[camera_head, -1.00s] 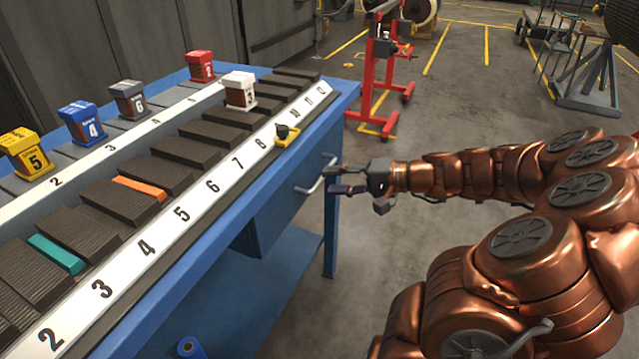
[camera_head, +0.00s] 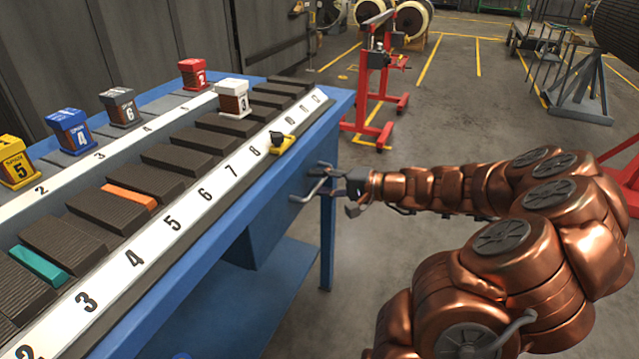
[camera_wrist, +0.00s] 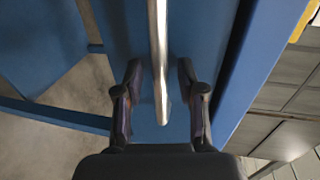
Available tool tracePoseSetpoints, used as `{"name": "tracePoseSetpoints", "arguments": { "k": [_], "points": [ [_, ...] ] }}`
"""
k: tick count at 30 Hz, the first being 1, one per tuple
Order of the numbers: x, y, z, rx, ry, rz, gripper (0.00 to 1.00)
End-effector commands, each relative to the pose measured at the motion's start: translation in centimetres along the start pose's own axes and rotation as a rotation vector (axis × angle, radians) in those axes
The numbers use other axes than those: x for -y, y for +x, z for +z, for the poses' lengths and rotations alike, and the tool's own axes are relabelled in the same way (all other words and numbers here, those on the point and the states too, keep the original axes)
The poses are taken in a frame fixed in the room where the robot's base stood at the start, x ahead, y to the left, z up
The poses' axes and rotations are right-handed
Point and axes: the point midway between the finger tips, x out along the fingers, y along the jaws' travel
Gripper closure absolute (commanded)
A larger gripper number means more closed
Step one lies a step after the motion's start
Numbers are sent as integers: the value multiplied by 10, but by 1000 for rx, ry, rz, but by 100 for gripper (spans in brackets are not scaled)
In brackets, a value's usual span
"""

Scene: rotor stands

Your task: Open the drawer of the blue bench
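The blue bench (camera_head: 225,225) stands at the left in the head view. Its drawer (camera_head: 277,215) is under the right end of the top and looks closed. The drawer's silver bar handle (camera_head: 306,192) also shows in the wrist view (camera_wrist: 158,50). My gripper (camera_head: 320,180) is at the handle. In the wrist view my gripper (camera_wrist: 160,90) is open, with one finger on each side of the bar and a gap on both sides. The bar's end lies between the fingers, close to the palm.
Numbered strips, dark blocks and small coloured boxes, among them a white box (camera_head: 232,98), are on the bench top. A yellow piece with a black knob (camera_head: 282,143) sits near its edge. A red stand (camera_head: 376,90) is behind.

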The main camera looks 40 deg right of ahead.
Motion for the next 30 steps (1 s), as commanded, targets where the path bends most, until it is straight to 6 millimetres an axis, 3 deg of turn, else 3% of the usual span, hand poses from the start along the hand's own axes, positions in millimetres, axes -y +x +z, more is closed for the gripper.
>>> {"name": "tracePoseSetpoints", "arguments": {
  "k": [9, 20, 30],
  "points": [
    [0, 2, 1, 2, 0, 0, 62],
    [0, 2, 1, 2, 0, 0, 99],
    [0, 2, 1, 3, 0, 0, 100]
  ]
}}
